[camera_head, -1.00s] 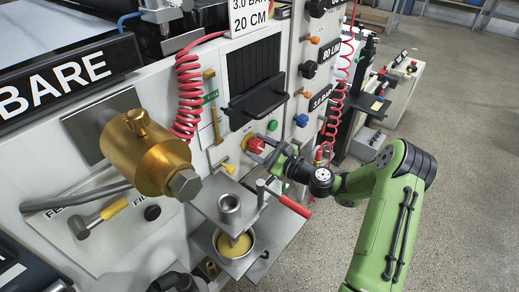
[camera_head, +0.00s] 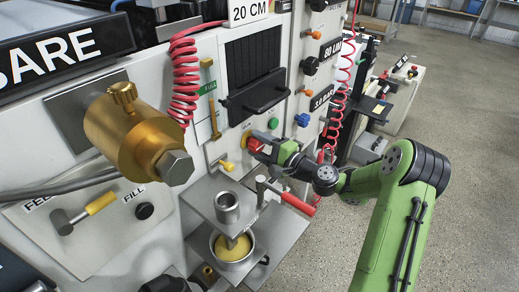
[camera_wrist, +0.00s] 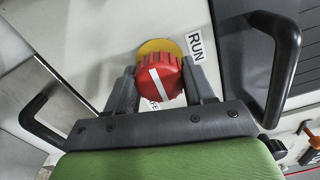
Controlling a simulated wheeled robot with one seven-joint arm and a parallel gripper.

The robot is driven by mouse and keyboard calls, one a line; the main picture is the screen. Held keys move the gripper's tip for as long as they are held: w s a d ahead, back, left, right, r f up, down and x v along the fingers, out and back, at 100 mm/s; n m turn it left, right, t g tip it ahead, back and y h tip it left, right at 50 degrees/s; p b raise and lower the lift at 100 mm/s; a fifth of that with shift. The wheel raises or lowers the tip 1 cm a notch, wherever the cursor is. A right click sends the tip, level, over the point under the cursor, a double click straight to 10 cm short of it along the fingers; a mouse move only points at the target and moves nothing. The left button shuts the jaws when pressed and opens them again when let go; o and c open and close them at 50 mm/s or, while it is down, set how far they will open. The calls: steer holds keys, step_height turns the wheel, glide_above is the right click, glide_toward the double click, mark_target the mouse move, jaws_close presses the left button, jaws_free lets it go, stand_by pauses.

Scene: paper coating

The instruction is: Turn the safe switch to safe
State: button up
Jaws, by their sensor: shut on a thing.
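The safe switch is a red round knob (camera_wrist: 160,78) with a white pointer line, set on a yellow disc (camera_wrist: 158,47) on the machine's pale panel. In the wrist view a RUN label (camera_wrist: 195,45) shows at the upper right of the knob, and another label is mostly hidden behind it. My gripper (camera_wrist: 163,85) has a finger on each side of the knob and is shut on it. In the head view the red knob (camera_head: 254,144) shows at the tip of my gripper (camera_head: 262,148).
A red-handled clamp (camera_head: 298,203) and a metal shelf with a cup (camera_head: 228,205) stand just below my gripper. A brass cylinder (camera_head: 140,138) juts out at the left. A black handle (camera_wrist: 280,65) lies close on the right in the wrist view.

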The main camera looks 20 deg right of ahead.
steer(key=shift+f+n, duration=0.1)
steer(key=shift+n, duration=0.3)
steer(key=o, duration=1)
steer(key=shift+o, duration=0.2)
steer(key=shift+s+d, duration=0.1)
steer(key=p+v, duration=0.2)
steer(key=v, duration=1.3)
steer(key=shift+s, duration=0.3)
steer(key=shift+d, duration=0.2)
